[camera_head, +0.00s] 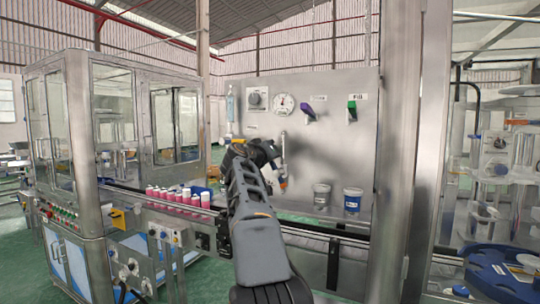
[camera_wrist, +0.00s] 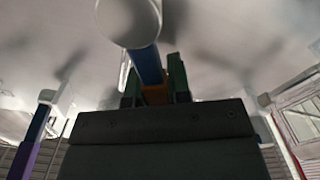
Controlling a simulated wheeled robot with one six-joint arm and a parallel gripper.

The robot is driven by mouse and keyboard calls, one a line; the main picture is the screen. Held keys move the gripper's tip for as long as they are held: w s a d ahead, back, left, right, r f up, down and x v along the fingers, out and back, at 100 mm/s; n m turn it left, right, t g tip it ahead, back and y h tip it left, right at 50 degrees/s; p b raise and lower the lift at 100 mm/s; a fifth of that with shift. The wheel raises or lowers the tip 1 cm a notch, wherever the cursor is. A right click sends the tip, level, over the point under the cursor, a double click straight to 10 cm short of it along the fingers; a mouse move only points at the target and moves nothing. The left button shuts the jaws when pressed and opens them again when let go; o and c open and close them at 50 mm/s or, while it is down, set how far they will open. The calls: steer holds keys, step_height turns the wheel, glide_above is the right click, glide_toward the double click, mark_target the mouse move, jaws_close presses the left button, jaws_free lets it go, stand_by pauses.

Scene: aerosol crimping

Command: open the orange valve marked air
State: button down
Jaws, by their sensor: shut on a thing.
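My gripper (camera_head: 279,172) is at the steel panel (camera_head: 345,125), right of the dark wrist of my arm. In the wrist view my gripper's green fingers (camera_wrist: 160,92) are shut on an orange handle (camera_wrist: 155,95), with a blue length running up from it to a pale round end. In the head view a small orange part (camera_head: 283,184) shows beside the gripper; my wrist hides most of the valve. I cannot read an air label. A purple handle (camera_head: 309,109) and a green handle (camera_head: 352,110) are higher on the panel.
A dial gauge (camera_head: 284,104) and a black knob (camera_head: 255,99) sit on the panel. Several pink cans (camera_head: 180,196) line the conveyor at left.

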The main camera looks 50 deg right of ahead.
steer(key=c, duration=1.1)
jaws_free()
steer(key=shift+o, duration=0.2)
steer(key=shift+a, duration=0.1)
steer(key=shift+s+a+f+b, duration=0.1)
steer(key=shift+s+a+b, duration=0.05)
steer(key=shift+a+b, duration=0.2)
steer(key=b+v, duration=0.3)
steer(key=v, duration=1)
steer(key=shift+b, duration=0.35)
